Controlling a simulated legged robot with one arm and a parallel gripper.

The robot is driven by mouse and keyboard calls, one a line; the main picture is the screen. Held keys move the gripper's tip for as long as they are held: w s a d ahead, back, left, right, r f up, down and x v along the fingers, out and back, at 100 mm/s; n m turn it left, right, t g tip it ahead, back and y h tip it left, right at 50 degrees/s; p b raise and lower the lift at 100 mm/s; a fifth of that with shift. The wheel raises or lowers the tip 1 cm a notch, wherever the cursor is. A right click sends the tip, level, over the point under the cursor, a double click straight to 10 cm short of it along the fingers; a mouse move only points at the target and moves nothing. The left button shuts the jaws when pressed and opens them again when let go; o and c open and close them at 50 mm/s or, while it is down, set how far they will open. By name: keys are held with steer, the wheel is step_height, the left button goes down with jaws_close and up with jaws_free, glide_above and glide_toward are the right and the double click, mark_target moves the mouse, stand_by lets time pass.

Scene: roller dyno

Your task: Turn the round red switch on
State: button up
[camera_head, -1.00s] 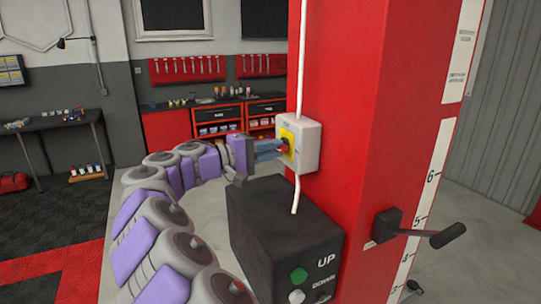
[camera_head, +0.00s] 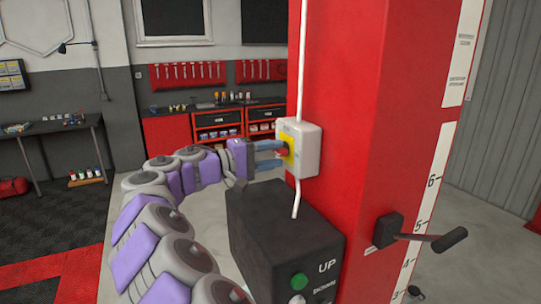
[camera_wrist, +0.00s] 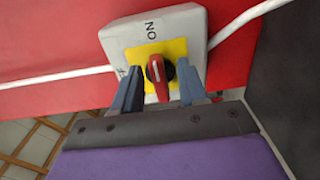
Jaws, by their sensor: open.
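The round red switch (camera_wrist: 158,75) sits on a yellow plate of a white switch box (camera_head: 309,150) on the red post. In the wrist view its red handle points down the picture, toward my gripper, and "ON" is printed on the box above the plate. My gripper (camera_wrist: 160,85) is open, with one blue-grey finger on each side of the red handle. I cannot tell whether the fingers touch it. In the head view my gripper (camera_head: 278,154) reaches the box from the left, and its fingers partly hide the switch.
A black control box (camera_head: 280,240) with a green button and "UP" label stands below the switch box. A black crank handle (camera_head: 420,237) sticks out of the red post (camera_head: 365,120) at right. A white cable runs above and below the switch box.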

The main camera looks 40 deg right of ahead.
steer(key=p+v, duration=0.3)
steer(key=v, duration=1.4)
steer(key=shift+a, duration=0.25)
steer(key=shift+f, duration=0.1)
